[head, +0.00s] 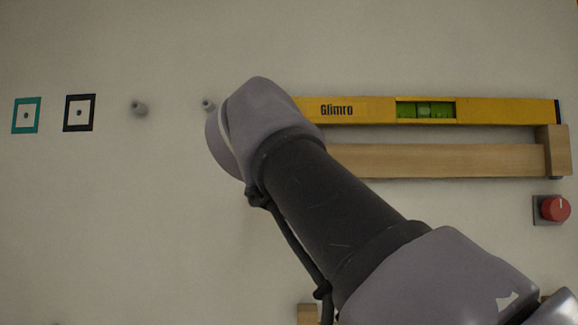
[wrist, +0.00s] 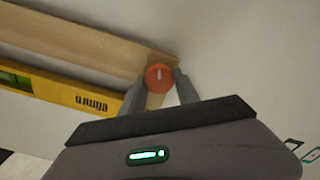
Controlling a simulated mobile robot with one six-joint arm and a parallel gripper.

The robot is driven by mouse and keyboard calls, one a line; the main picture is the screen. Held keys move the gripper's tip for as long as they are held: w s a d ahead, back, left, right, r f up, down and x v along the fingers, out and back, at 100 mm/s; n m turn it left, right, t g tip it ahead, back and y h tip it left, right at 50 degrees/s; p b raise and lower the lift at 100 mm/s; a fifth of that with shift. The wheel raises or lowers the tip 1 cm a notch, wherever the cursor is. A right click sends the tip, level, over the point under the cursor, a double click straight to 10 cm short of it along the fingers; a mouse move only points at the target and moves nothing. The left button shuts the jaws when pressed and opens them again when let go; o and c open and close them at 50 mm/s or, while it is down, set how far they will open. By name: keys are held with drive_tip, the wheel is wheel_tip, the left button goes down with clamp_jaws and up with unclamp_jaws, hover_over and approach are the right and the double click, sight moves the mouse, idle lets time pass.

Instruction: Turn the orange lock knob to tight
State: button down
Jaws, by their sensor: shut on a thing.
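The orange lock knob (wrist: 159,77) shows in the wrist view, round, with a pale line on its face. It sits at the end of a wooden bar (wrist: 100,48). My gripper (wrist: 160,82) has one finger on each side of the knob and is shut on it. The line on the knob points nearly straight up in the wrist view. In the head view my arm hides the knob and the gripper. No tight mark is readable in either view.
A yellow spirit level (head: 375,110) lies along the wooden bar (head: 440,160), close to the gripper. A red knob (head: 554,208) is at the far right. Two grey pegs (head: 139,108) and two framed squares (head: 79,112) are on the wall at left. The lower left wall is mostly clear.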

drive_tip(key=shift+m+b, duration=0.5)
drive_tip(key=shift+m, duration=1.5)
drive_tip(key=c, duration=0.9)
unclamp_jaws()
